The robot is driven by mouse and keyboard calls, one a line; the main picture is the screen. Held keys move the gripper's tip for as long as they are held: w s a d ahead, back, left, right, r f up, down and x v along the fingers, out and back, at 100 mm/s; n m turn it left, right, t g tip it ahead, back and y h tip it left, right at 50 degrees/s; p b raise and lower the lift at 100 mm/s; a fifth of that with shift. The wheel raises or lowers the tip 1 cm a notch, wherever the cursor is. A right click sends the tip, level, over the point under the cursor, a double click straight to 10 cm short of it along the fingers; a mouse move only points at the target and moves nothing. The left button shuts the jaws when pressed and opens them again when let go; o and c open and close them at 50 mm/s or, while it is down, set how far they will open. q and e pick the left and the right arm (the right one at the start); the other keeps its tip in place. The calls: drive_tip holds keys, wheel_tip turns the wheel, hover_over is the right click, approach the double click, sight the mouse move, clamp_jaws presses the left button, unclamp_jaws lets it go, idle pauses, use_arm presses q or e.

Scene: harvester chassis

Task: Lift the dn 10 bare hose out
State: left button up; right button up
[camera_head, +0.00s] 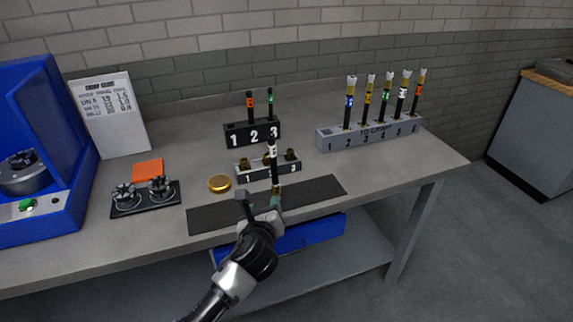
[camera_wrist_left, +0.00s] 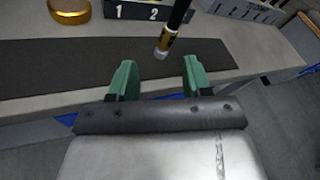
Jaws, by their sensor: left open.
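A black hose (camera_head: 273,165) with a white band and a brass-coloured lower end stands nearly upright in front of the small grey block. Its lower end (camera_wrist_left: 165,45) also shows in the left wrist view, just past the gap between my fingertips. I cannot tell what holds it up, or whether it is the DN 10 one. My left gripper (camera_head: 260,204) is open and empty at the hose's lower end, over the dark mat. Its green fingers (camera_wrist_left: 157,72) are spread in the wrist view. Two bare hoses, orange-banded (camera_head: 250,104) and green-banded (camera_head: 270,102), stand in the black numbered block (camera_head: 263,132). My right gripper is out of view.
The small grey block (camera_head: 253,171) holds brass fittings. A long grey rack (camera_head: 340,141) at right holds several hoses with end fittings; its slot 1 is empty. A gold disc (camera_head: 219,184), a dark tray (camera_head: 146,207) and a blue machine (camera_head: 40,150) are at left. The dark mat (camera_head: 318,190) is bare.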

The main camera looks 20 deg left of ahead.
sight(273, 159)
use_arm(q)
drive_tip(key=w+r+m, duration=0.1)
drive_tip(key=w+r, duration=0.1)
drive_tip(key=r, duration=0.1)
drive_tip(key=w+r+m+t, duration=0.1)
drive_tip(key=w+r+m, duration=0.1)
drive_tip(key=r, duration=0.1)
drive_tip(key=w+r+m+t, duration=0.1)
drive_tip(key=w+r, duration=0.1)
drive_tip(key=shift+w+d+r, duration=0.15)
drive_tip(key=shift+r, duration=0.25)
drive_tip(key=shift+w+a+f+p, duration=0.15)
drive_tip(key=shift+w+a, duration=0.1)
drive_tip(key=shift+w, duration=0.75)
drive_tip(key=shift+w+a+f+p, duration=0.1)
drive_tip(key=shift+w+a+p, duration=0.15)
drive_tip(key=shift+w, duration=0.8)
drive_tip(key=shift+w+a+f+p, duration=0.15)
drive_tip(key=shift+w+a, duration=0.1)
drive_tip(key=shift+w, duration=0.75)
clamp_jaws()
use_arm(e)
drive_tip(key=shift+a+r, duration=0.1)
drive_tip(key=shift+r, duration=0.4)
